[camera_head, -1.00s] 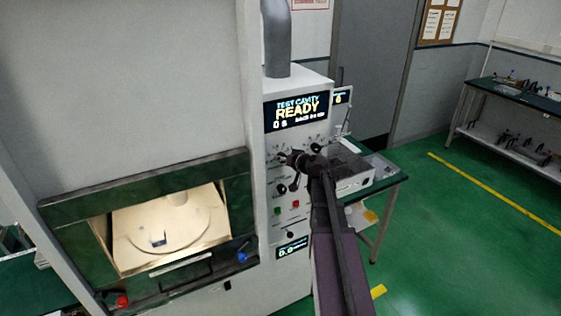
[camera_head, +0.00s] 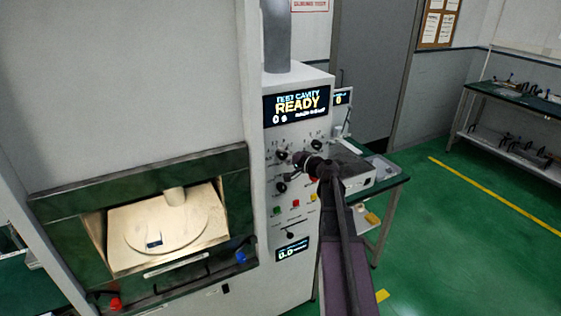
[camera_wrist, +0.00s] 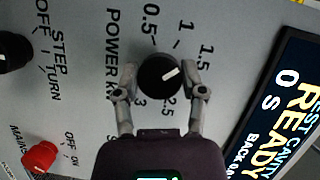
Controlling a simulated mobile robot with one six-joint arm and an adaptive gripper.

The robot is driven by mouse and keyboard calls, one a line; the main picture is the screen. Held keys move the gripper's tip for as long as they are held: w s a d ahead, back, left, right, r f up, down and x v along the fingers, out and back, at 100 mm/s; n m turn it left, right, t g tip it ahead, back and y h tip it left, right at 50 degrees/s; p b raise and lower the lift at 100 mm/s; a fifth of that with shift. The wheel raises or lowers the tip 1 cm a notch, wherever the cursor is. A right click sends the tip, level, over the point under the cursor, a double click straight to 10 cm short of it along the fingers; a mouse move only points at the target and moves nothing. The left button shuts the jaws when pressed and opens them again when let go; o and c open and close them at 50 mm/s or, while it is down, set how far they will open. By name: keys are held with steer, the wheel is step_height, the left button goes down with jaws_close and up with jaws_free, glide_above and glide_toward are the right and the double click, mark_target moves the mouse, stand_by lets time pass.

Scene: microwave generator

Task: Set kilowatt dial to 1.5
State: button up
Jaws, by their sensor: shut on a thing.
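The kilowatt dial (camera_wrist: 154,73) is a round black knob with a white pointer mark, in the middle of the wrist view. Its mark points right and slightly up, roughly toward the printed 1.5. Numbers from 0.5 to 3 ring it beside the words POWER KW. My gripper (camera_wrist: 160,76) has one finger on each side of the dial and is shut on it. In the head view my gripper (camera_head: 296,160) is at the panel below the READY display, partly hiding the dial (camera_head: 282,157).
The READY display (camera_head: 297,105) is above the dial. A black STEP TURN knob (camera_wrist: 12,52) and a red MAINS knob (camera_wrist: 39,156) are nearby. The lit cavity (camera_head: 170,228) is at left; a green-topped table (camera_head: 388,184) stands behind my arm. Green floor is clear at right.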

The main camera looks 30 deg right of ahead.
steer(key=m+t+b, duration=0.1)
steer(key=m+b, duration=0.1)
steer(key=m, duration=0.1)
steer(key=shift+m+y, duration=0.3)
steer(key=shift+m, duration=0.1)
steer(key=o, duration=1.2)
steer(key=shift+c, duration=0.2)
